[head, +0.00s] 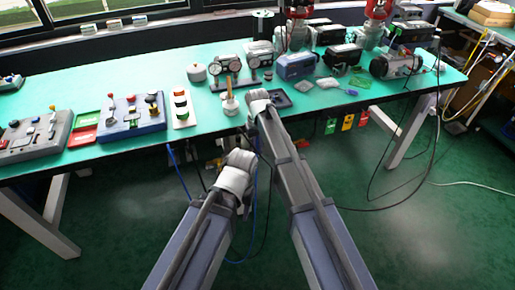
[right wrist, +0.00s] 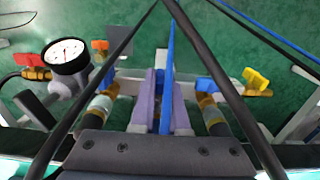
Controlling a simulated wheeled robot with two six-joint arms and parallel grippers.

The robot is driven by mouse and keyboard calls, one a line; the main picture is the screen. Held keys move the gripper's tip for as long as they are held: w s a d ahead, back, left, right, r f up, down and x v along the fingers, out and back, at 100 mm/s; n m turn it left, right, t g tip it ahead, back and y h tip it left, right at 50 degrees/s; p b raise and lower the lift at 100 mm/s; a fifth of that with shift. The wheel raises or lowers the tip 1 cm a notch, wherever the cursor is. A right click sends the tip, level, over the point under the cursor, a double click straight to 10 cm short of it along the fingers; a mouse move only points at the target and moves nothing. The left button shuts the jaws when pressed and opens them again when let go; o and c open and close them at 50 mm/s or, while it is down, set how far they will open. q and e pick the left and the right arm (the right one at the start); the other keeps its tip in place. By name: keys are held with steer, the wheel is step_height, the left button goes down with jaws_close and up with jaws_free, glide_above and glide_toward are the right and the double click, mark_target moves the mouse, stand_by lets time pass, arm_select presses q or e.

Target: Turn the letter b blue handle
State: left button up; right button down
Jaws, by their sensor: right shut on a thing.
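In the right wrist view a narrow blue handle (right wrist: 169,62) stands between the two purple fingers of my right gripper (right wrist: 163,92). The gripper is shut on it. The handle's lower part is hidden by the fingers, and no letter on it can be read. In the head view my right arm reaches the front edge of the bench, and its fingers are hidden there. The end of my left arm (head: 238,170) is lower, in front of the bench edge. Its fingers cannot be made out.
A round gauge (right wrist: 67,52) and a red handle (right wrist: 99,46) are left of the blue one. The green bench (head: 330,110) carries control boxes (head: 130,115) and instruments. Cables hang below its edge.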

steer(key=shift+a+h, duration=0.1)
steer(key=shift+h, duration=0.6)
steer(key=c, duration=0.9)
jaws_free()
steer(key=shift+r, duration=0.1)
steer(key=r+p, duration=0.5)
steer(key=a+r+p, duration=0.1)
steer(key=r+p, duration=0.1)
steer(key=shift+s+r+p, duration=0.2)
steer(key=shift+r+p, duration=0.05)
steer(key=shift+p, duration=0.05)
